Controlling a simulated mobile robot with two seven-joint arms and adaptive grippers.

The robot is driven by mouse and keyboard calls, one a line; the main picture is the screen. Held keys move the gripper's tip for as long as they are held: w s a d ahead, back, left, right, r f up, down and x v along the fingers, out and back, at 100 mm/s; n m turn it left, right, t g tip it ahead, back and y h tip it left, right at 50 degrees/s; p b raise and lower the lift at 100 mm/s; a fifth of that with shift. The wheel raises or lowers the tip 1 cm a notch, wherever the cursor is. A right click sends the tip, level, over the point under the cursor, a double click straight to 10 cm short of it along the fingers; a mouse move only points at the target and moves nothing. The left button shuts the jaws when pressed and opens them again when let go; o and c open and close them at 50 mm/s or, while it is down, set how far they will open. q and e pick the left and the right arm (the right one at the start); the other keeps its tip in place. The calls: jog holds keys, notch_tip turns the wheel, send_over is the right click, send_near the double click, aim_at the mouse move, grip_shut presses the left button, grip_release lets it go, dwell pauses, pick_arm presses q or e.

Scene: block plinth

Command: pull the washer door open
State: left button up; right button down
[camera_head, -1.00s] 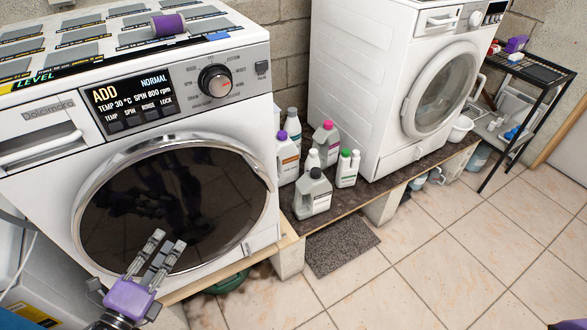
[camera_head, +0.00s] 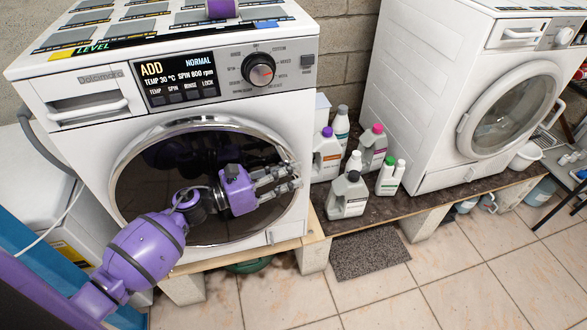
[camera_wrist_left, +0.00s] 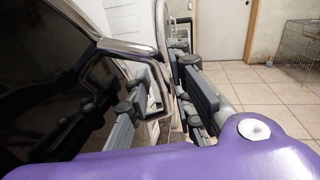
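The near washer (camera_head: 220,75) has a round door (camera_head: 150,185) of dark glass with a chrome rim. The door looks closed. My left gripper (camera_head: 290,178) is in front of the door, its fingers pointing right at the rim's right edge, where the door's handle is. In the left wrist view the dark door (camera_wrist_left: 45,60) fills the left side. The gripper's two fingers (camera_wrist_left: 165,105) are spread apart there, with the chrome edge of the door by the handle between or just beyond them. Whether they touch it I cannot tell. My right gripper is not in view.
Several detergent bottles (camera_head: 348,195) stand on the wooden plinth (camera_head: 345,222) right of the washer. A second white washer (camera_head: 440,90) stands further right. A purple cylinder (camera_head: 221,8) is on the near washer's top. The tiled floor (camera_head: 460,270) in front is mostly clear.

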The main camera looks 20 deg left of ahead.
pick_arm(q)
jog(key=shift+x, duration=0.8)
grip_shut()
jog(key=shift+s, duration=0.1)
